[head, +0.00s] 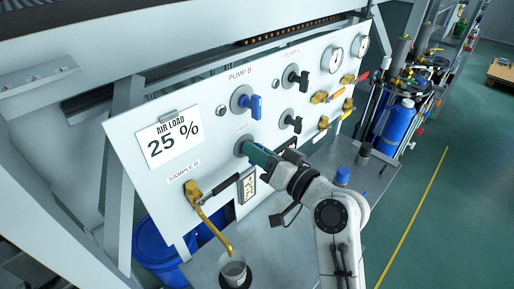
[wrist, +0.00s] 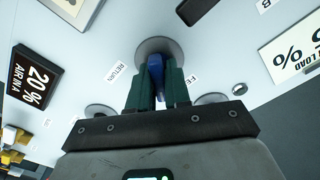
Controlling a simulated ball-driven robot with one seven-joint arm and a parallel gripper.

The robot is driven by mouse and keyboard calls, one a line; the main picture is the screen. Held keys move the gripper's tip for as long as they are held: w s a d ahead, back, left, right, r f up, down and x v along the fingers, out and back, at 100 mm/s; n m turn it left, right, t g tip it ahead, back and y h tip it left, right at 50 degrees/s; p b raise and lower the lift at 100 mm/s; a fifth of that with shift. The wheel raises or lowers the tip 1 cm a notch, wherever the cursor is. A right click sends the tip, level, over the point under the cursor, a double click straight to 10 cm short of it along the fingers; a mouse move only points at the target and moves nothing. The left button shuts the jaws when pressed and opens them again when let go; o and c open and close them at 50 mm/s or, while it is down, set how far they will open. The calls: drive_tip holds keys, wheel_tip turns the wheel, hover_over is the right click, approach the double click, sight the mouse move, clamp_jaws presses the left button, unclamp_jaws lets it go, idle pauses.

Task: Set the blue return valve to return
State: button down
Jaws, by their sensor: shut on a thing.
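The blue return valve's handle (wrist: 155,72) sits between my green fingers in the wrist view. Its round grey base plate (wrist: 158,48) lies flat on the panel. A RETURN label (wrist: 118,72) is left of the handle, and a partly hidden label starting with F (wrist: 192,79) is on the right. The handle's visible end lies between the two labels. My gripper (wrist: 154,88) is shut on the handle. In the head view my gripper (head: 262,157) reaches the panel below the PUMP B valve, and its fingers hide most of the handle.
Another blue-handled valve (head: 252,103) sits just above under PUMP B. Black-handled valves (head: 297,78) and gauges (head: 332,59) are to the right. A brass sample tap (head: 195,193) hangs over a cup (head: 233,270) at lower left.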

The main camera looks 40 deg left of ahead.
drive_tip(key=m+p, duration=0.3)
drive_tip(key=m, duration=0.3)
drive_tip(key=shift+w, duration=0.15)
drive_tip(key=m+p, duration=0.3)
drive_tip(key=m, duration=0.1)
drive_tip(key=shift+f+m, duration=0.15)
drive_tip(key=shift+m, duration=0.15)
drive_tip(key=shift+f+m, duration=0.1)
drive_tip(key=shift+m, duration=0.2)
drive_tip(key=c, duration=1.2)
unclamp_jaws()
drive_tip(key=shift+o, duration=0.2)
drive_tip(key=d+b, duration=0.2)
drive_tip(key=d, duration=0.9)
drive_tip(key=shift+s, duration=0.45)
drive_tip(key=shift+a, duration=0.1)
